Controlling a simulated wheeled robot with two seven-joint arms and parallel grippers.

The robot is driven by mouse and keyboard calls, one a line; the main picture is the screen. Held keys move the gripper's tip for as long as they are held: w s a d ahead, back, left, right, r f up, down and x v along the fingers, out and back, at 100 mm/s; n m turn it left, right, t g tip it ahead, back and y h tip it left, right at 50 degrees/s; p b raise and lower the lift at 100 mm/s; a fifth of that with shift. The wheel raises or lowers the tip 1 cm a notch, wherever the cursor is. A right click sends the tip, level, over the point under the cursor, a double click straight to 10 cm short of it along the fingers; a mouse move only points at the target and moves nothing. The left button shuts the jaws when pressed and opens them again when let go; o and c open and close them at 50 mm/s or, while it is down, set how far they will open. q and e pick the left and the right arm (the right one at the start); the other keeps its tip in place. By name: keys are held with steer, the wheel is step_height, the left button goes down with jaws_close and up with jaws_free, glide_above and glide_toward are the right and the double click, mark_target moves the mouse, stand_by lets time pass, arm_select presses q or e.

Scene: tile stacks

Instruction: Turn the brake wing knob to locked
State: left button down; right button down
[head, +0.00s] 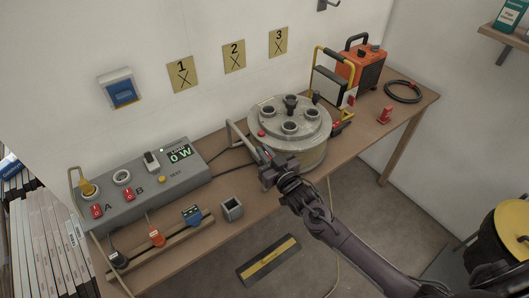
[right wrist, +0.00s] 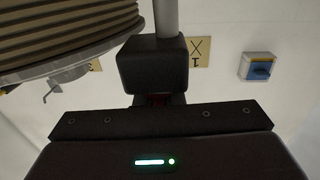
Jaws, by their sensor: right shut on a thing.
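The cable reel (head: 312,151) stands on the bench, with a grey disc top carrying several sockets and a dark centre knob. Its ribbed side (right wrist: 60,40) fills the upper left of the right wrist view. My right gripper (head: 268,172) is at the reel's front left, by the lower end of the grey frame tube (head: 238,138). It is shut on what looks like the brake wing knob; only a little dark red (right wrist: 158,100) shows behind the fingers (right wrist: 153,65). The knob's angle is hidden. My left gripper is not in view.
A grey control box (head: 140,190) with red switches and a 0 W display stands left.

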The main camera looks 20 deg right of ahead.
steer(key=m+h, duration=0.1)
steer(key=h, duration=0.1)
steer(key=m+h+b, duration=0.1)
steer(key=m+h, duration=0.1)
steer(key=h, duration=0.1)
steer(key=shift+d+f+m+t, duration=0.2)
steer(key=shift+m+t, duration=0.1)
steer(key=shift+d+m+g+h+b, duration=0.25)
steer(key=shift+m+h+b, duration=0.45)
steer(key=shift+h, duration=0.75)
steer(key=shift+d+m+g+h+b, duration=0.15)
steer(key=shift+m+g+h+b, duration=0.1)
steer(key=shift+m+h, duration=1)
steer(key=shift+s+r+h, duration=0.1)
steer(key=shift+h, duration=0.2)
steer(key=c, duration=1.5)
jaws_free()
steer(key=shift+c, duration=0.2)
steer(key=b+v, duration=0.2)
steer(key=v, duration=0.5)
steer(key=shift+s, duration=0.35)
steer(key=shift+a+n, duration=0.1)
steer(key=shift+n, duration=0.15)
